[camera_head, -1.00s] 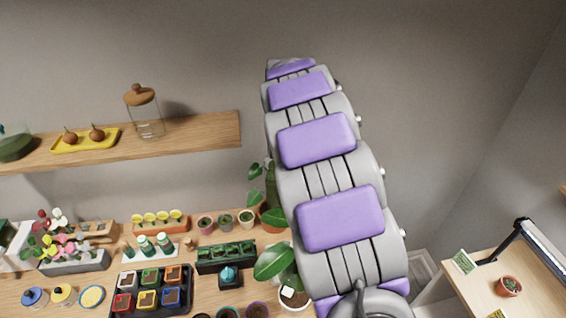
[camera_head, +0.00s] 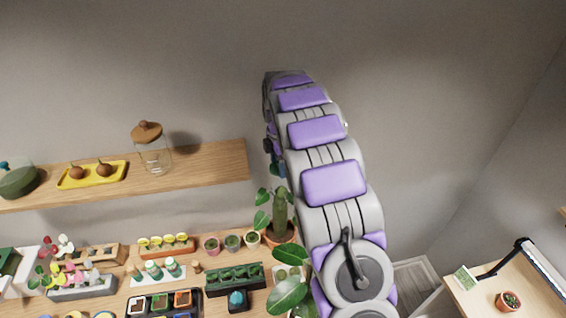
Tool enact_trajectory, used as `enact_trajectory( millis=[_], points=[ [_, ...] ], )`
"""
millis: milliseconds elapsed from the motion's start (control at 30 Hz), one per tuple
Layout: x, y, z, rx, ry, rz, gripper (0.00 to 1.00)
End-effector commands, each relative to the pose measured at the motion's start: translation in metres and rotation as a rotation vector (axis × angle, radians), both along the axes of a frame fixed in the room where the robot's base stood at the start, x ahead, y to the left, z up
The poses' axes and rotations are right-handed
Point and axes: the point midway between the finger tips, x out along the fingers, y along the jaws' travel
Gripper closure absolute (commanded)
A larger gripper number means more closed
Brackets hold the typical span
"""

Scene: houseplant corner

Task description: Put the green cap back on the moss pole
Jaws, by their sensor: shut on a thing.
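The moss pole (camera_head: 281,209) stands upright as a green column in a terracotta pot with broad leaves, just left of my arm. My arm rises, then its far end bends down out of sight behind its own links. My gripper (camera_head: 279,169) shows only as a small dark sliver beside the arm, a little above the pole's top. It is shut on the green cap, which is mostly hidden and hard to make out. I cannot tell whether the cap touches the pole.
A wooden shelf (camera_head: 213,164) with a glass jar (camera_head: 154,158) and a yellow tray (camera_head: 92,180) is left of the arm. Several pots and planters crowd the bench below. A desk (camera_head: 470,298) with a lamp stands at the right.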

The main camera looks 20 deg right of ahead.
Motion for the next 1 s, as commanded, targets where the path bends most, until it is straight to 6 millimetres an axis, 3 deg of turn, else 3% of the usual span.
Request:
enact_trajectory(
  millis=[267, 800, 1000],
  points=[
    [0.001, 0.000, -0.011, 0.001, 0.001, -0.001, 0.65],
    [0.001, 0.000, -0.058, 0.001, 0.001, -0.001, 0.65],
    [0.002, 0.000, -0.065, 0.001, 0.000, -0.001, 0.65]
  ],
)
